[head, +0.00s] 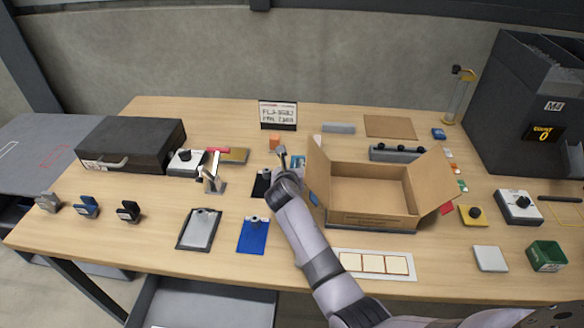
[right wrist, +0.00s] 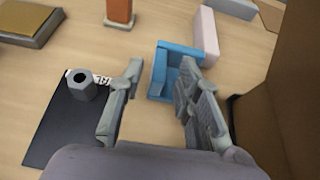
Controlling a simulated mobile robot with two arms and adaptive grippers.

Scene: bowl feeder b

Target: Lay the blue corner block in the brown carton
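The blue corner block (head: 298,161) lies on the table just left of the brown carton (head: 372,219). In the right wrist view the block (right wrist: 163,68) shows as an angled blue piece, partly hidden by one finger. The carton stands open with its flaps spread and looks empty; its side also fills the right of the wrist view (right wrist: 292,85). My right gripper (head: 283,154) is open and empty at the block, its fingers apart (right wrist: 160,76). One finger overlaps the block in view; contact cannot be told. My left gripper is not in view.
A pink block (right wrist: 207,36) stands beside the blue block, and an orange piece (head: 274,141) is behind it. A black plate with a grey nut (right wrist: 83,85) lies left of the gripper. A black case (head: 132,143) is at left, a dark bin (head: 520,105) at right.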

